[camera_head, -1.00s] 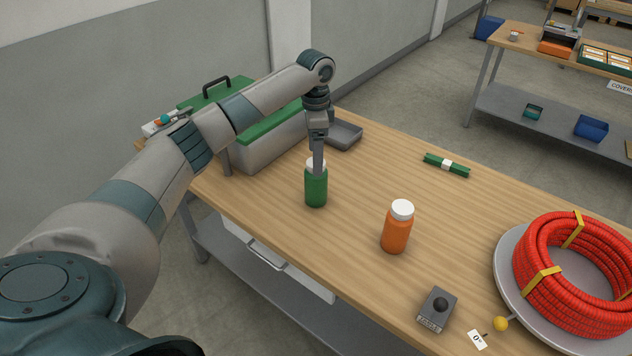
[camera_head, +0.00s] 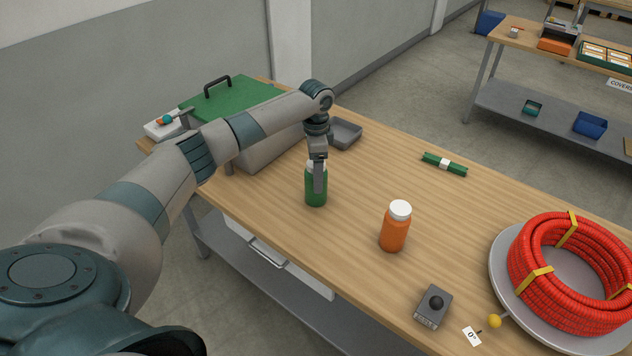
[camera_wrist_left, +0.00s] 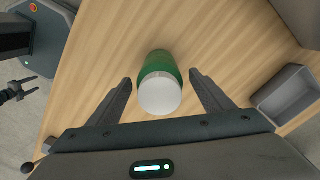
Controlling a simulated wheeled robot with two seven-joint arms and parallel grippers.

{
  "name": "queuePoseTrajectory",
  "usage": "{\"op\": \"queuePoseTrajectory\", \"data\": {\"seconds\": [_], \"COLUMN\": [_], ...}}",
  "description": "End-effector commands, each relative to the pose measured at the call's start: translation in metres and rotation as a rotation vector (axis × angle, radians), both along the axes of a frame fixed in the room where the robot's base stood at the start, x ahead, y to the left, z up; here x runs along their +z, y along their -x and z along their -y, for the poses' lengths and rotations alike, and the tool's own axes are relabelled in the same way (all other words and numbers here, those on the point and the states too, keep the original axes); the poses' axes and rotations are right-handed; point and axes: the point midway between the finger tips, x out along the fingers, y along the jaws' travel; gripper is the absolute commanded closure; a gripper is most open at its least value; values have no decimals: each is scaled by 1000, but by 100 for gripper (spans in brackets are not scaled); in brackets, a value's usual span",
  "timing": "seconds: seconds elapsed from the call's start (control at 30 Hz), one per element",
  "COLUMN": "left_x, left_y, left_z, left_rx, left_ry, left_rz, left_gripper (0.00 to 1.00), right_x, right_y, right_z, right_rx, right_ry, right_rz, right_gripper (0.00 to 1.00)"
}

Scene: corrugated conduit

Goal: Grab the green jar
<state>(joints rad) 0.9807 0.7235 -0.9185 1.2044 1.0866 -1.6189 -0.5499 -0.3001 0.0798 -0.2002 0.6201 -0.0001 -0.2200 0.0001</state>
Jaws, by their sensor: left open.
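The green jar (camera_head: 315,194) with a white lid stands upright on the wooden table, near its front edge. My left gripper (camera_head: 318,188) points straight down at the jar, and its near finger overlaps the jar in the head view. In the left wrist view, the jar (camera_wrist_left: 159,64) with its white lid (camera_wrist_left: 160,95) sits between the two spread fingers of my left gripper (camera_wrist_left: 158,84). A gap shows on both sides, so the gripper is open and not touching the jar there.
An orange jar (camera_head: 394,228) with a white lid stands to the right. A grey tray (camera_head: 345,134) and a green-lidded box (camera_head: 236,101) are behind. A grey button box (camera_head: 433,307) and a red conduit coil (camera_head: 568,272) lie further right. The table between is mostly clear.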

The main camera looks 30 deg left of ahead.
Motion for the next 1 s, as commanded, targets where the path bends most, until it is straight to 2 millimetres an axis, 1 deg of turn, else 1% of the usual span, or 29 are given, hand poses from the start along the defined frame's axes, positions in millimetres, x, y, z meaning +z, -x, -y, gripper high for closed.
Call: {"op": "queuePoseTrajectory", "data": {"seconds": [0.03,0.1,0.23,0.7,0.73,0.77,0.8,0.87,0.9,0.93,1.0], "left_x": [-5,-13,-22,-23,-23,-23,-23,-23,-23,-23,-22], "left_y": [1,1,0,0,0,0,0,0,0,0,0], "left_z": [0,1,0,0,0,0,0,0,0,0,0], "left_rx": [1,0,-1,-1,-1,-1,-1,-1,-1,-1,0], "left_ry": [0,0,0,-1,-1,-1,0,-1,0,0,0], "left_rz": [-4,-3,0,1,1,1,0,1,0,0,1], "left_gripper": [26,26,26,26,31,38,48,62,72,79,80], "right_x": [6,8,10,9,9,9,9,9,9,9,9], "right_y": [0,0,0,0,0,0,0,0,0,0,0], "right_z": [0,0,0,1,1,1,1,1,1,1,1], "right_rx": [0,0,0,0,0,0,0,0,0,0,0], "right_ry": [0,0,0,0,0,0,0,0,0,1,0], "right_rz": [0,0,-1,-1,-1,-1,-1,-1,-1,-1,-1], "right_gripper": [38,38,38,38,38,38,38,38,38,38,38]}}
